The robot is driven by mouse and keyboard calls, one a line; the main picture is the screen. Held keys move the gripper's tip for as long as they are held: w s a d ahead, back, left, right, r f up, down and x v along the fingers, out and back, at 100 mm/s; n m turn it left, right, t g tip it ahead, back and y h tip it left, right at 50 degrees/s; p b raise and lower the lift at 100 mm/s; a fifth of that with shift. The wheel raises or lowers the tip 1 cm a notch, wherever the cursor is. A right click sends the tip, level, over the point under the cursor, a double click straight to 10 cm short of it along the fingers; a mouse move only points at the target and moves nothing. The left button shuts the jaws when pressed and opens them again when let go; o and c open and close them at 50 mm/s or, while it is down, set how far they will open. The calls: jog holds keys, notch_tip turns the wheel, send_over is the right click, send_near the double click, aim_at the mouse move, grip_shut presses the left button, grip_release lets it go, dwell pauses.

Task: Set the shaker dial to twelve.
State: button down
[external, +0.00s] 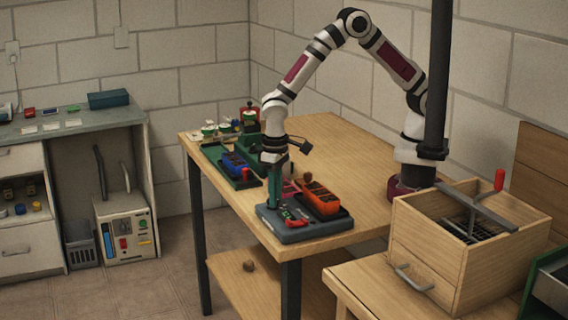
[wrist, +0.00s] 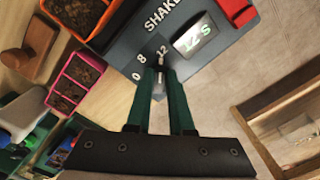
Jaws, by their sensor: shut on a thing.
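The shaker (external: 285,235) is a dark grey box at the front corner of the wooden table. Its panel in the wrist view (wrist: 125,42) carries the marks 0, 8 and 12 and a small lit display (wrist: 194,38) that appears to read 12 S. My gripper (external: 272,205) points down over the panel. In the wrist view my gripper's green fingers (wrist: 158,72) are shut on the small dial knob (wrist: 158,88), close beside the 12 mark. The fingers hide much of the dial, so its exact pointing is hard to read.
An orange seedling tray (external: 322,199) sits on the shaker, right of my gripper. A pink tray (wrist: 76,82) of soil lies beside the shaker. A blue tray (external: 236,162) stands further back. A wooden box (external: 440,260) with a red-handled lever stands front right.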

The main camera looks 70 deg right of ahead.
dwell(0.5)
jog(key=c, duration=0.8)
grip_release()
jog(key=shift+r, duration=0.1)
notch_tip(320, 180, up, 16)
